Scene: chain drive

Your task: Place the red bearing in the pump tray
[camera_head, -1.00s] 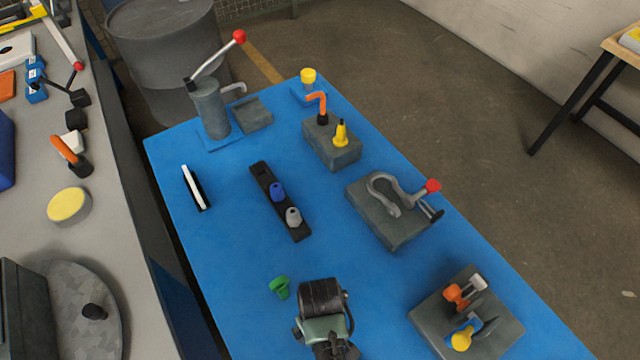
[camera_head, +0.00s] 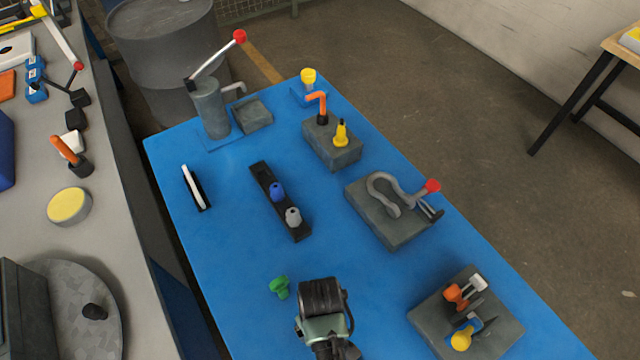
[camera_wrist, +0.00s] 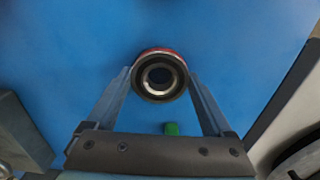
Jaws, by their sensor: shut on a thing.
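The red bearing (camera_wrist: 160,76) is a ring with a red outer rim, a dark face and a pale inner ring, seen in the wrist view. My gripper (camera_wrist: 161,84) is shut on it, one finger on each side. In the head view my gripper is over the near part of the blue table; its fingers and the bearing are hidden there by my wrist. The pump (camera_head: 211,108), a grey cylinder with a red-knobbed lever, stands at the far left of the table. The grey pump tray (camera_head: 253,115) is beside it, under the spout, and looks empty.
A green part (camera_head: 279,287) lies just left of my wrist. A black holder with blue and grey plugs (camera_head: 266,184), a white plate (camera_head: 192,186) and grey blocks, one with a hooked pipe (camera_head: 385,222), stand on the blue table (camera_head: 232,237). Bare table lies between them.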

